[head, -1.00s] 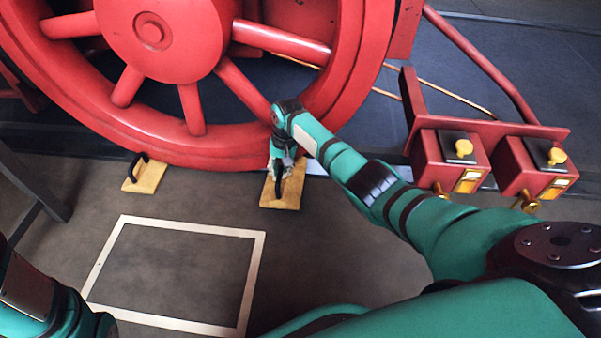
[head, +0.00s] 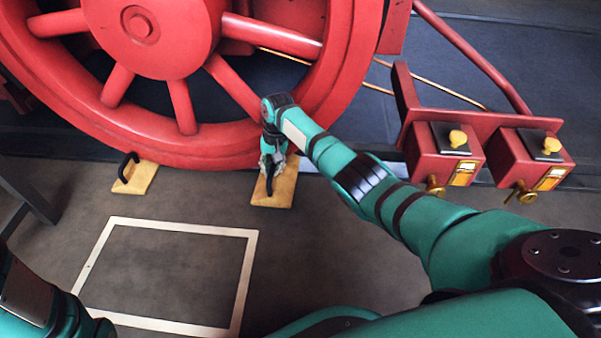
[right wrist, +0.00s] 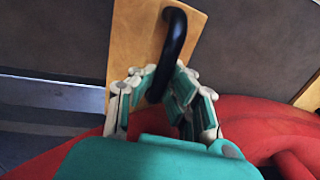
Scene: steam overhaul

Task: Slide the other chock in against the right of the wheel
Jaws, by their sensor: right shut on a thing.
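The big red spoked wheel (head: 245,140) fills the upper left of the head view. A yellow wooden chock with a black handle (head: 283,192) lies on the floor at the lower right of the wheel; it also shows in the right wrist view (right wrist: 193,50). My right gripper (head: 270,165) is shut on its black handle (right wrist: 176,45). I cannot tell whether this chock touches the rim. The other chock (head: 142,180) lies at the wheel's lower left. In the head view, my left arm shows at the bottom left, but its gripper is out of view.
A pale rectangular outline (head: 182,226) is marked on the floor in front of the wheel, with bare floor inside. A red bracket with two red boxes (head: 440,155) and brass taps stands at the right. A dark stand leg is at the left edge.

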